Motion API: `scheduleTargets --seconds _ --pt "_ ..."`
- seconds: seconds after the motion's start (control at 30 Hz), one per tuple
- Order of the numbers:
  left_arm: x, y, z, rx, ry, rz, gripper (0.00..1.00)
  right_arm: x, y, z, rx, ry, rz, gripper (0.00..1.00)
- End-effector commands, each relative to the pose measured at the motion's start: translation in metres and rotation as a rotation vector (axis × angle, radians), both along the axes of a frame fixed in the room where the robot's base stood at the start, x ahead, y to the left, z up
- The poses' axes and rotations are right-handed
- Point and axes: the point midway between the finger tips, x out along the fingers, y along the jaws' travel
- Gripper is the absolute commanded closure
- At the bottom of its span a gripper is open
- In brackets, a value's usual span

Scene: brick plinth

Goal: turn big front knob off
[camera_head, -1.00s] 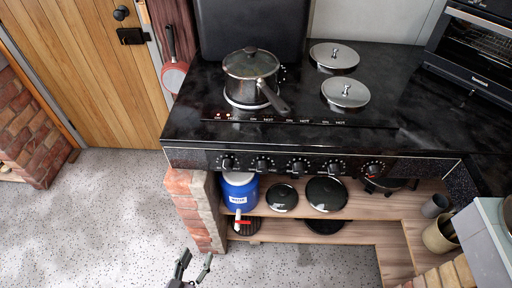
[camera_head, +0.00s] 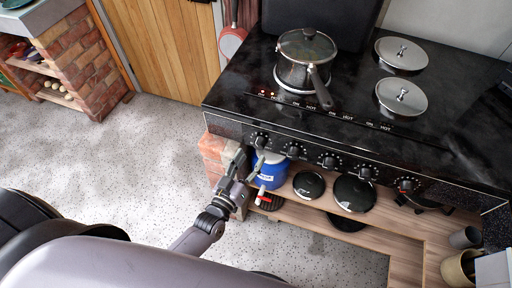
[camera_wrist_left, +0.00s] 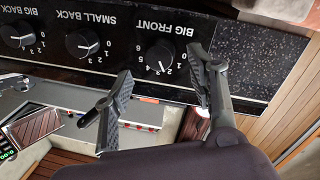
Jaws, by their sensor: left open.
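The big front knob is the leftmost black knob (camera_head: 260,141) on the hob's front panel. In the left wrist view the same knob (camera_wrist_left: 160,56) sits beside the upside-down label "BIG FRONT", with numbers around it. My left gripper (camera_head: 249,160) is open and just below and in front of that knob. In the left wrist view its two fingers (camera_wrist_left: 160,92) are spread, one to each side of the knob, with nothing between them; contact cannot be told. Two red lights (camera_head: 268,94) glow on the hob (camera_head: 350,122). My right gripper is out of view.
Several other knobs line the panel to the right. A blue container (camera_head: 270,172) and black lids (camera_head: 354,192) sit on the shelf below. The floor to the left is clear.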

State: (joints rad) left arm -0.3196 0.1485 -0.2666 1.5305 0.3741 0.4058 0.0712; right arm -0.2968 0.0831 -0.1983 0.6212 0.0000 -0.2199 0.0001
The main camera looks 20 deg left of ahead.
Motion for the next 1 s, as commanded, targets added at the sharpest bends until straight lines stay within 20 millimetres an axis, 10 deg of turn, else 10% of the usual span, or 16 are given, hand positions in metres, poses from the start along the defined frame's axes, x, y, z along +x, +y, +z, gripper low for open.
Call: scheduleTargets --seconds 0.3,0.67,1.0 --pt "0.041 -0.006 0.000 0.000 -0.001 0.000 0.48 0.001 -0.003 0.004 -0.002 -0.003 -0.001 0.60" --pt "0.044 -0.007 0.000 0.000 0.001 0.000 0.49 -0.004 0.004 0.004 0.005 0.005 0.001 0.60" --pt "0.044 -0.007 0.000 0.000 0.000 0.000 0.72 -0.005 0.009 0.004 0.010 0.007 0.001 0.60"
